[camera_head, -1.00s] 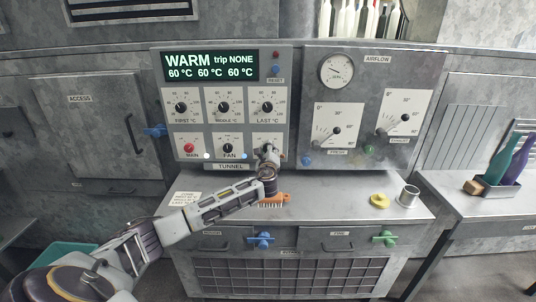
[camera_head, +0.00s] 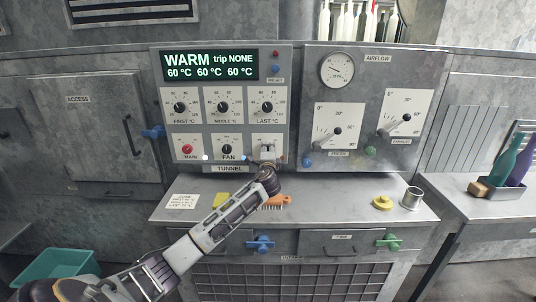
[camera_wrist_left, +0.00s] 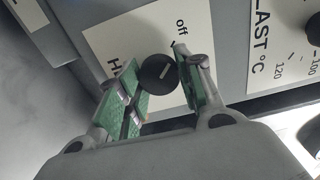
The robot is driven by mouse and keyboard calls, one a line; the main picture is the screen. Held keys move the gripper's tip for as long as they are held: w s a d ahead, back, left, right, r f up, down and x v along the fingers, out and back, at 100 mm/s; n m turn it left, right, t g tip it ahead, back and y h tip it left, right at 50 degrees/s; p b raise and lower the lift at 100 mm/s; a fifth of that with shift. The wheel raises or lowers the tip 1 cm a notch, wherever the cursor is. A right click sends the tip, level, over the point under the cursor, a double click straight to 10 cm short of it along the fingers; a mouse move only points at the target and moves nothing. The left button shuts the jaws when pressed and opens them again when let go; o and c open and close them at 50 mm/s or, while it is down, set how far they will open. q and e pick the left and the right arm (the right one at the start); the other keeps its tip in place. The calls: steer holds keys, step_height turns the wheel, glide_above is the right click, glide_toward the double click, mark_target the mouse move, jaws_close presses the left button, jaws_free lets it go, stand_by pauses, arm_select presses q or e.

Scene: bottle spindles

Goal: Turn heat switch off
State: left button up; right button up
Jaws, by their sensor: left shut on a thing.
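The heat switch is a round black knob (camera_wrist_left: 157,73) with a white mark on a white plate (camera_wrist_left: 115,42). In the left wrist view the word "off" shows above it, and a label starting with H is partly hidden. My left gripper (camera_wrist_left: 160,80) has its green-padded fingers on either side of the knob and is shut on it. The display (camera_head: 209,66) reads WARM, trip NONE, 60 °C three times. My right gripper is not in view.
Temperature dials (camera_head: 223,106) sit just above the switch. The airflow panel (camera_head: 377,80) with its levers is to the right. A teal bin (camera_head: 58,268) is at lower left.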

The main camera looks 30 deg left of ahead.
arm_select(q)
steer(key=shift+f, duration=0.1)
stand_by(0.4)
steer(key=o, duration=1)
steer(key=shift+s, duration=0.1)
steer(key=shift+v, duration=5.95)
steer(key=shift+a, duration=0.1)
